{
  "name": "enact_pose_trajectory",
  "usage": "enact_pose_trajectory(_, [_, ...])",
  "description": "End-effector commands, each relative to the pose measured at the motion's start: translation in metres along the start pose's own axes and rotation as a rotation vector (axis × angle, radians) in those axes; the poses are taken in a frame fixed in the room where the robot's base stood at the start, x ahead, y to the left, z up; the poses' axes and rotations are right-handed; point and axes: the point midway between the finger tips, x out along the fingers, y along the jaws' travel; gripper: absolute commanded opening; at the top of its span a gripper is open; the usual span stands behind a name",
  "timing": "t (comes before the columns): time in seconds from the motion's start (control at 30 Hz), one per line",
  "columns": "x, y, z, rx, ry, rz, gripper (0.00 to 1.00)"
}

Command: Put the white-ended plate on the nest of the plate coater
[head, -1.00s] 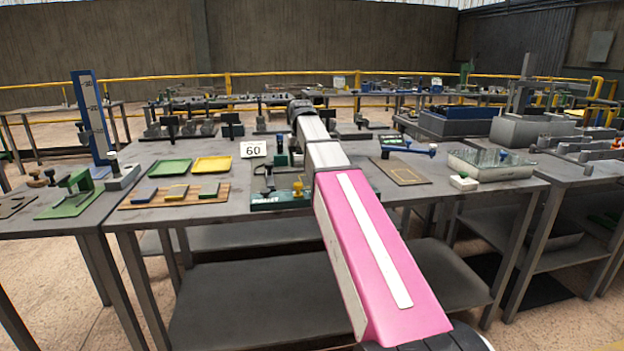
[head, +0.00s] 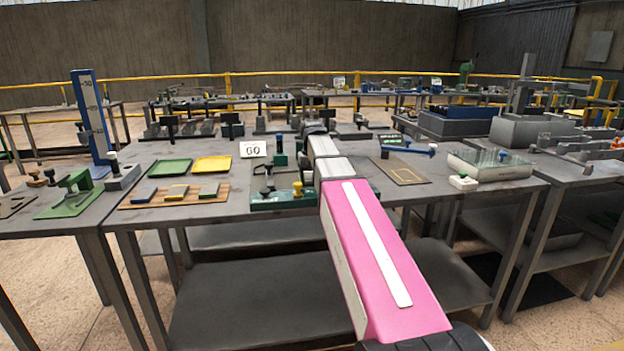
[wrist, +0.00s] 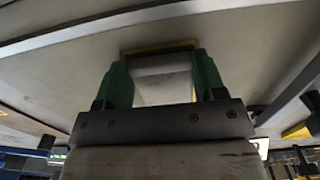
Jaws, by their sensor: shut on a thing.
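My gripper (wrist: 163,72) shows in the wrist view with its two green fingers shut on a pale grey-white plate (wrist: 163,90). A yellow edge shows around the plate's far end; I cannot tell what it belongs to. In the head view my arm hides the gripper and the plate. The green machine with a yellow knob (head: 297,188), which looks like the plate coater, stands on the middle table, left of my arm. Its right part is hidden behind the arm, and I cannot make out its nest.
A wooden board (head: 150,204) with several small plates lies left of the machine. Behind it are a green tray (head: 167,168) and a yellow tray (head: 212,164).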

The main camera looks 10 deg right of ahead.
Motion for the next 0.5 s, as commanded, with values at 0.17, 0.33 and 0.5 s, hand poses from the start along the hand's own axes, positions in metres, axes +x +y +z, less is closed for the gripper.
enact_pose_trajectory(0.17, [0.0016,-0.0001,-0.0002,0.000,0.000,0.000,0.35])
enact_pose_trajectory(0.33, [0.0019,-0.0001,0.0000,0.000,-0.001,0.000,0.89])
enact_pose_trajectory(0.5, [0.0018,-0.0001,0.0000,0.000,-0.001,0.000,0.89])
